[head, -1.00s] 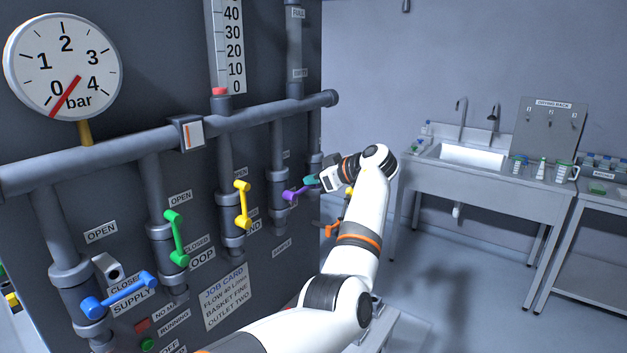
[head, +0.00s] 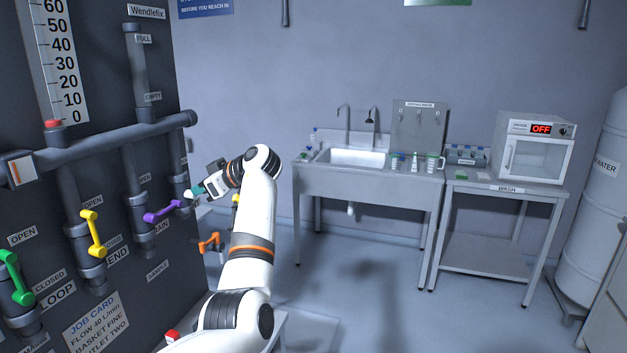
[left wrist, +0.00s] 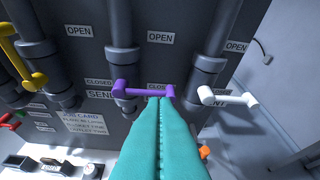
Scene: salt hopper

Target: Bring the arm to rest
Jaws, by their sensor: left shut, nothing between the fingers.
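My left gripper (head: 192,194) has teal fingers and is shut and empty. In the head view it is in front of the pipe panel, close to the end of the purple valve handle (head: 163,212). In the left wrist view the shut teal fingers (left wrist: 160,104) point at the panel, and their tips overlap the right end of the purple handle (left wrist: 140,91). I cannot tell whether they touch it. My left arm is raised and bent at the elbow. My right gripper is not in view.
A yellow handle (head: 93,234) and a green handle (head: 14,278) are on the pipes to the left. A white handle (left wrist: 228,97) is right of the purple one. An orange handle (head: 210,242) sits lower. A sink (head: 352,158) and an oven (head: 536,146) stand along the back wall, with open floor before them.

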